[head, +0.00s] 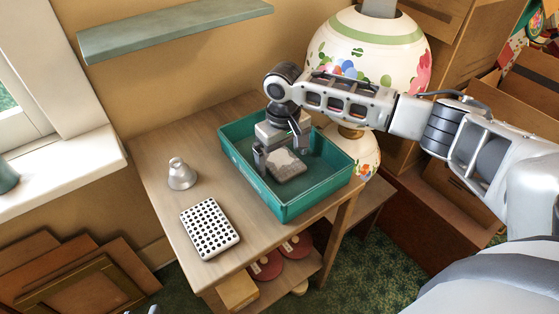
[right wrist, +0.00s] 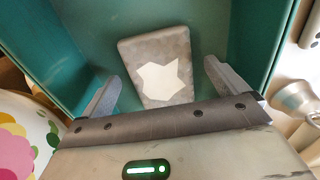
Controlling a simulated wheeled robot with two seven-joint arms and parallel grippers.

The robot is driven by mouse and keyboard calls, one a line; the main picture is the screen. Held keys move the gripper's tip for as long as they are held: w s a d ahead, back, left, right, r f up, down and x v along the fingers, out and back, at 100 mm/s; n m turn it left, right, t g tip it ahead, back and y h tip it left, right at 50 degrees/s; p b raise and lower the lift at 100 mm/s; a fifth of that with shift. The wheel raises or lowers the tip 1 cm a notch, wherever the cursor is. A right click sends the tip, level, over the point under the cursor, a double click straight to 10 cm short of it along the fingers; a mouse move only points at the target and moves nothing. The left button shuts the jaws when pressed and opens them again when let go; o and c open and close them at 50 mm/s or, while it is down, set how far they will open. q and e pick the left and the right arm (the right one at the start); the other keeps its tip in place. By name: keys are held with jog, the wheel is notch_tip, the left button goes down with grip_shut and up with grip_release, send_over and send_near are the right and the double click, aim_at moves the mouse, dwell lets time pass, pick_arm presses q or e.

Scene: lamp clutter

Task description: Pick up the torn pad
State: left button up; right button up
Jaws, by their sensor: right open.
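The torn pad (head: 289,168) is a grey block with a ragged white patch on top. It lies on the floor of a teal tray (head: 318,198) on the wooden table. It also shows in the right wrist view (right wrist: 181,92), tilted slightly. My right gripper (head: 281,146) reaches down into the tray above the pad, open and empty. In the right wrist view its fingers (right wrist: 162,76) stand apart on either side of the pad's near part, with gaps. In the head view the gripper hides part of the pad. My left gripper is not clearly visible.
A white perforated block (head: 210,229) and a small pale bell-shaped object (head: 181,174) stand on the table (head: 160,155) left of the tray. A large painted lamp (head: 365,50) stands behind the tray. A green shelf (head: 170,28) hangs above. Tray walls surround the pad.

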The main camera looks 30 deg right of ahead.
jog(key=shift+f, duration=0.35)
jog(key=c, duration=1)
jog(key=shift+c, duration=0.3)
jog(key=shift+r, duration=0.15)
